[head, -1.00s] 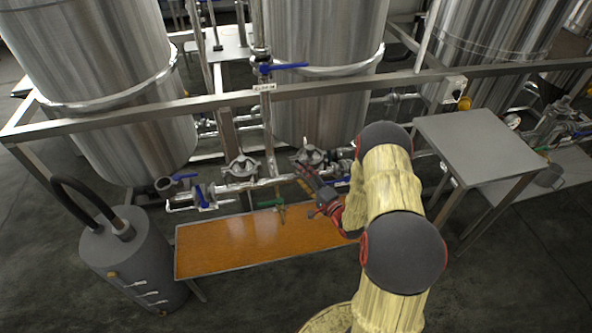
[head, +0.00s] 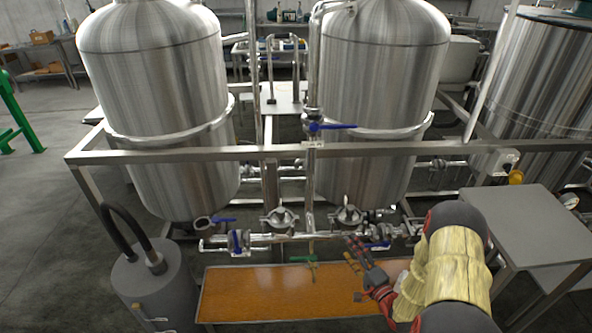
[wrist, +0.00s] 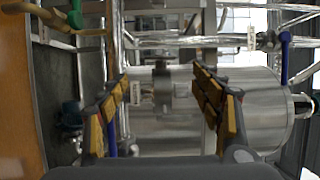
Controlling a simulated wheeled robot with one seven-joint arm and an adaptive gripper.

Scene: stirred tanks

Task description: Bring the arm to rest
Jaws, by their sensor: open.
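My gripper (head: 358,262) is in front of the pipework, above the right part of the orange-topped bench, with nothing between its fingers. My arm reaches up from the lower right of the head view and bends down to it. In the wrist view my gripper (wrist: 170,105) shows two yellow-padded fingers spread wide apart. A steel tank and pipes show beyond and between the fingers there.
The orange bench (head: 245,295) lies below the pipe run with blue-handled valves (head: 237,240). A steel frame rail (head: 230,153) crosses before the tanks (head: 385,90). A grey table (head: 525,225) stands right of my arm, a grey canister (head: 155,280) at left.

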